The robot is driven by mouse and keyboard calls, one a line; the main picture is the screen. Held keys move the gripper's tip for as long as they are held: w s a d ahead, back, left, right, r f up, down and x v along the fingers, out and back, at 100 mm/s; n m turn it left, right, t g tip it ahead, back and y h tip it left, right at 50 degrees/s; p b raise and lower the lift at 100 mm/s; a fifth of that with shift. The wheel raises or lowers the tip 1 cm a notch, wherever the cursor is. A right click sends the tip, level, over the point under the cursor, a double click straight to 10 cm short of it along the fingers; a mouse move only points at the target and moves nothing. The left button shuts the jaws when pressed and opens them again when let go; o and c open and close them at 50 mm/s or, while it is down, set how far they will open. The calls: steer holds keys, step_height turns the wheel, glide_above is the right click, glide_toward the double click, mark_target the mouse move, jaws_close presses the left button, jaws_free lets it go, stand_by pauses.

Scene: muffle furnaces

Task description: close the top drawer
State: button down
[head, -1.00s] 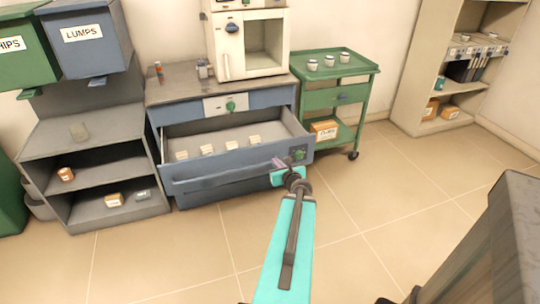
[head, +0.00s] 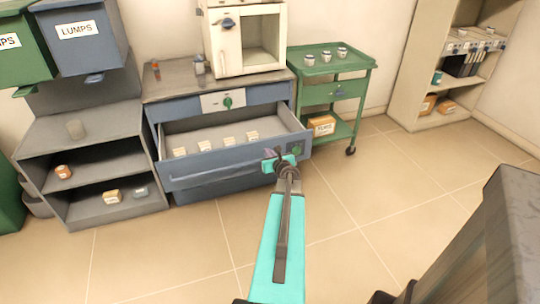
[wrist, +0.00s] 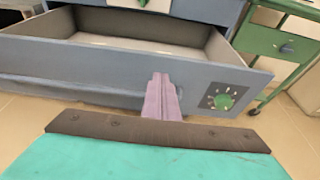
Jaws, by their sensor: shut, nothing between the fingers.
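The open drawer (head: 218,165) juts out from the blue cabinet under the furnace, with several small pale blocks in it. Its blue front panel carries a green knob at the right end; the panel also fills the middle of the wrist view (wrist: 100,82). Above the drawer is a blue panel (head: 177,112) with a white plate and another green knob. My gripper (head: 268,154) is at the right part of the drawer front. In the wrist view its pinkish fingers (wrist: 162,98) are shut together, empty, and overlap the front left of the knob. I cannot tell whether they touch it.
A white furnace (head: 244,40) stands on the cabinet top. A green trolley (head: 334,93) is to the right and grey shelves (head: 83,135) to the left. Open tiled floor (head: 385,195) lies to the right, with a dark block in the near right corner.

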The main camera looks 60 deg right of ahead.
mark_target(261, 143)
steer(key=shift+r+p+x, duration=0.15)
steer(key=shift+r+x, duration=0.05)
steer(key=shift+x, duration=0.85)
steer(key=shift+r+p+x, duration=0.15)
steer(key=shift+x, duration=0.85)
steer(key=shift+r+p+x, duration=0.15)
steer(key=shift+r+x, duration=0.05)
steer(key=shift+x, duration=0.85)
steer(key=shift+w+d, duration=0.1)
steer(key=shift+w, duration=0.1)
steer(key=shift+w+d, duration=0.1)
